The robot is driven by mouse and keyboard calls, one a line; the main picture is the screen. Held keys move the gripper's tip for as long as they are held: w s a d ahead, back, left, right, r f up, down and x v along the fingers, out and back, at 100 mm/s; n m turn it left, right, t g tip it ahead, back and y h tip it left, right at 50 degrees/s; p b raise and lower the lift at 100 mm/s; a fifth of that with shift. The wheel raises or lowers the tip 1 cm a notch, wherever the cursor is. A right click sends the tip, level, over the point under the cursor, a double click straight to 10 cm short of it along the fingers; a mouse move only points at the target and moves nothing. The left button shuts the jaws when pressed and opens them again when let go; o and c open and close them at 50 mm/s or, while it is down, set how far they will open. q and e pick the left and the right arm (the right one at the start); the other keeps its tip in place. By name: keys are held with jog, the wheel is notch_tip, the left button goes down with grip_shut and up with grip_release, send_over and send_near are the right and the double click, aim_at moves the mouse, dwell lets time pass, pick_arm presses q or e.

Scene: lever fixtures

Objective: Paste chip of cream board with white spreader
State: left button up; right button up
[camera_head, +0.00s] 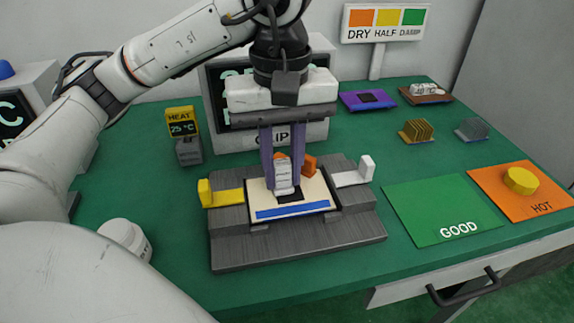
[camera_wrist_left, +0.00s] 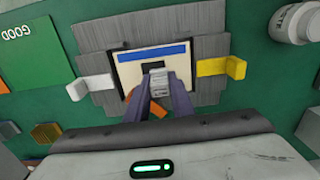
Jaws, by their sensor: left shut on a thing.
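The cream board (camera_head: 262,199) with a blue strip along its near edge lies in the grey stepped fixture (camera_head: 300,250). A black chip (camera_head: 290,197) sits in the middle of the board. It also shows in the wrist view (camera_wrist_left: 154,67). My left gripper (camera_head: 284,172) points down over the board, its purple fingers shut on the white spreader (camera_head: 284,180). The spreader (camera_wrist_left: 160,86) reaches down to the chip's edge; whether it touches the chip cannot be told. The spreader partly hides the chip. My right gripper is not in view.
A yellow lever (camera_head: 222,196) and a white lever (camera_head: 354,176) flank the board. An orange piece (camera_head: 308,166) stands behind it. The green GOOD mat (camera_head: 440,208) and the orange HOT mat (camera_head: 535,198) with a yellow knob lie right. A white bottle (camera_head: 126,237) stands left.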

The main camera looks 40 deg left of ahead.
pick_arm(q)
jog(key=shift+w+d, duration=0.25)
jog(key=shift+d, duration=0.25)
jog(key=shift+w+d, duration=0.2)
jog(key=shift+d, duration=0.25)
jog(key=shift+s+a, duration=0.1)
jog(key=shift+s+a, duration=0.55)
jog(key=shift+s, duration=0.15)
jog(key=shift+w, duration=0.15)
